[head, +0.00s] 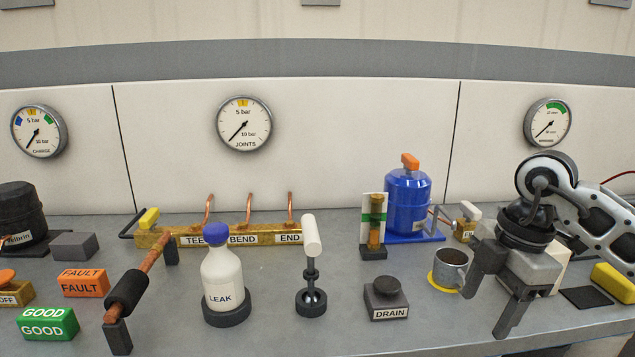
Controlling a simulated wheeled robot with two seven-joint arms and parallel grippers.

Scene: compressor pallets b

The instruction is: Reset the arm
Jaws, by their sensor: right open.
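My right arm comes in from the right edge in the head view. Its gripper (489,300) points down over the right part of the bench, with its two dark fingers apart and nothing between them. It is just right of a grey metal cup (450,268) with a yellow ring at its base. The gripper partly hides a pale block behind it. My left gripper does not show.
The grey bench (270,335) holds a LEAK bottle (222,276), a DRAIN button (386,296), a blue compressor (407,203), a brass manifold (265,238), FAULT (83,283) and GOOD (46,325) blocks. A yellow block (613,283) lies at the right. The front strip has free room.

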